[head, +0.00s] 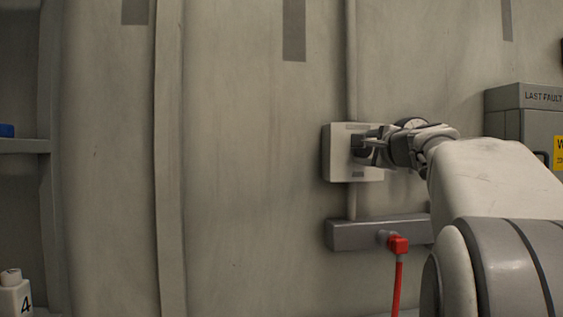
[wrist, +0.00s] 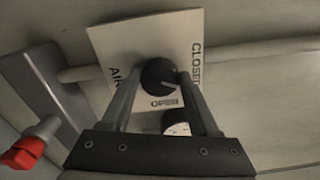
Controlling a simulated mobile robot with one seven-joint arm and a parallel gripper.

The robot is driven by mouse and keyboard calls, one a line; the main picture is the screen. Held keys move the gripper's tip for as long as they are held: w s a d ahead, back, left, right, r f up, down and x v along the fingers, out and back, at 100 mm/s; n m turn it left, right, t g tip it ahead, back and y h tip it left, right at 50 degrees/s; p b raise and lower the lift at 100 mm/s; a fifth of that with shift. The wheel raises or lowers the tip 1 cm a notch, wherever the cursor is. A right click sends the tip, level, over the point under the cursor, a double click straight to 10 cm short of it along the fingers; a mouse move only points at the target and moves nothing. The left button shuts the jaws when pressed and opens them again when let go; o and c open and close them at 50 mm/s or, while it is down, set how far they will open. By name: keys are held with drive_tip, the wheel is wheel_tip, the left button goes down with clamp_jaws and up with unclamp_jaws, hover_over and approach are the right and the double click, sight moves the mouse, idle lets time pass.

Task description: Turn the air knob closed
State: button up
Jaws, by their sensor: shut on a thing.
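The air knob (wrist: 158,74) is round and black. It sits on a pale panel (wrist: 115,45) lettered AIR, CLOSED and OPEN. In the wrist view a light mark shows at the knob's lower right; I cannot tell which label it points to. My gripper (wrist: 159,80) is shut on the knob, one finger on each side. In the head view the panel is the white wall box (head: 338,160), and my gripper (head: 369,146) reaches it from the right, hiding most of the knob. A small round gauge (wrist: 176,124) shows between the fingers.
A grey bar (head: 360,236) with a red fitting (head: 398,244) and red hose runs below the box; the fitting also shows in the wrist view (wrist: 22,153). A grey cabinet (head: 520,98) stands at right. The wall left of the box is clear.

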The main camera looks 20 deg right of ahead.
drive_tip(key=shift+f+n+b, duration=0.1)
drive_tip(key=shift+n+b, duration=1.65)
drive_tip(key=shift+n, duration=0.65)
drive_tip(key=o, duration=1.4)
drive_tip(key=shift+c, duration=0.2)
drive_tip(key=shift+s+a, duration=0.1)
drive_tip(key=shift+s, duration=0.1)
